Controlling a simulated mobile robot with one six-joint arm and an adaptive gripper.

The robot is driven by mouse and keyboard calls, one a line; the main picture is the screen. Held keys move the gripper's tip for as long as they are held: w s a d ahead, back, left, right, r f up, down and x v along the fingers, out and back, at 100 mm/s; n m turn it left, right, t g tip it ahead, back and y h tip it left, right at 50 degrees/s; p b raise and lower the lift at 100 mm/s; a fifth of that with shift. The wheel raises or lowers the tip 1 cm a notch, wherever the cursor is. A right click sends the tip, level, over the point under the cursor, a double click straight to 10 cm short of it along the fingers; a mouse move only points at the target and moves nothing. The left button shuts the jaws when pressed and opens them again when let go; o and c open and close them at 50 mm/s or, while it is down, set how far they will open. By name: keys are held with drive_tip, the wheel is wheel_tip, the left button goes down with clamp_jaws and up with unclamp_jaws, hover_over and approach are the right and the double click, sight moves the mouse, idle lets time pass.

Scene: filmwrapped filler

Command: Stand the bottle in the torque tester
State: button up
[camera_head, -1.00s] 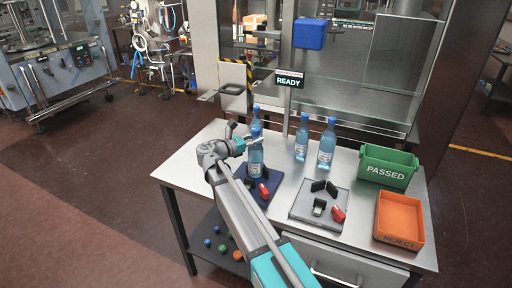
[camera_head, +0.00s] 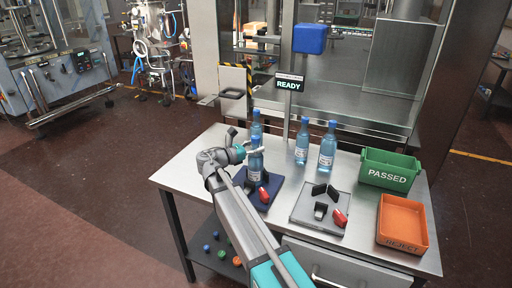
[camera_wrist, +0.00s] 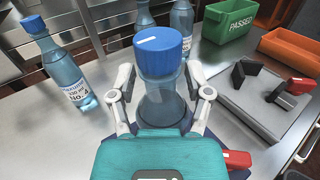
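A clear blue bottle with a blue cap (camera_head: 256,161) is upright over the dark blue plate (camera_head: 274,187); black jaws and a red lever (camera_head: 264,195) are around its lower end. My gripper (camera_head: 256,149) has its fingers on both sides of this bottle. Nothing readable marks which fixture is the torque tester; a sign (camera_head: 289,84) reads READY.
A grey plate (camera_head: 302,214) with black jaws and a red lever (camera_head: 340,218) is empty. Other bottles stand behind: one at left (camera_head: 256,122), two at right (camera_head: 302,142) (camera_head: 327,148). A green PASSED bin (camera_head: 390,170) and an orange REJECT tray (camera_head: 403,222) are at right.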

drive_tip(key=shift+r, duration=0.2)
idle(0.3)
drive_tip(key=v, duration=1.2)
idle(2.0)
